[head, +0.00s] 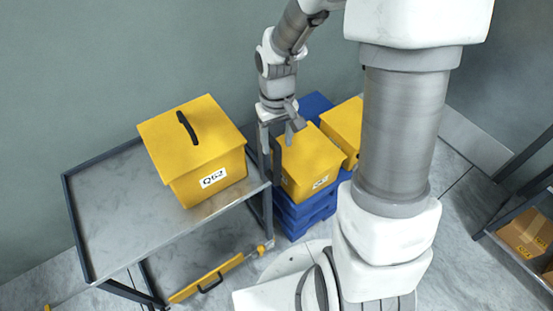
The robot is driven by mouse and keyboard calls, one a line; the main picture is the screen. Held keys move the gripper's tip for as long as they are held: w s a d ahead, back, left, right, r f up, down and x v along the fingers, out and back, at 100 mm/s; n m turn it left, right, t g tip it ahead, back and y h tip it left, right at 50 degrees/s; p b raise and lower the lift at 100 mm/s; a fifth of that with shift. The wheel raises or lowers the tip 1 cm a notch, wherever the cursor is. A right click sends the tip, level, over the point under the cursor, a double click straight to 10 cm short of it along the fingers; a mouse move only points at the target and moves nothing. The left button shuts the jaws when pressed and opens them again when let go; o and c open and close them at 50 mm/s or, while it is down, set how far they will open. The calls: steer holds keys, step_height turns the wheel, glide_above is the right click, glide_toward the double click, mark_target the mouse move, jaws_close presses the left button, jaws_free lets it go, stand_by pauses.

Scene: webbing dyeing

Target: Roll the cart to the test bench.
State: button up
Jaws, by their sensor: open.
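My gripper (281,134) is open and points down, just right of a yellow lidded box labelled Q52. It is beside the top of a dark upright frame (263,150); I cannot tell whether they touch. Behind and below the gripper is a blue stacked base (302,219) bearing yellow boxes (310,158). It may be the cart, but no wheels show and my arm hides part of it. A grey-topped table with a dark frame (110,216) stands at left. I cannot tell whether it is the test bench.
The yellow Q52 box (196,148) with a black handle sits on the table. A yellow bar with a black handle (208,280) is low in front. A dark shelf (510,240) at right holds a cardboard box (524,232). Walls close the back; some floor is clear at right.

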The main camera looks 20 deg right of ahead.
mark_target(277, 161)
step_height(277, 161, down, 8)
steer(key=shift+f+b, duration=0.15)
steer(key=shift+b, duration=0.35)
jaws_close()
stand_by(1.2)
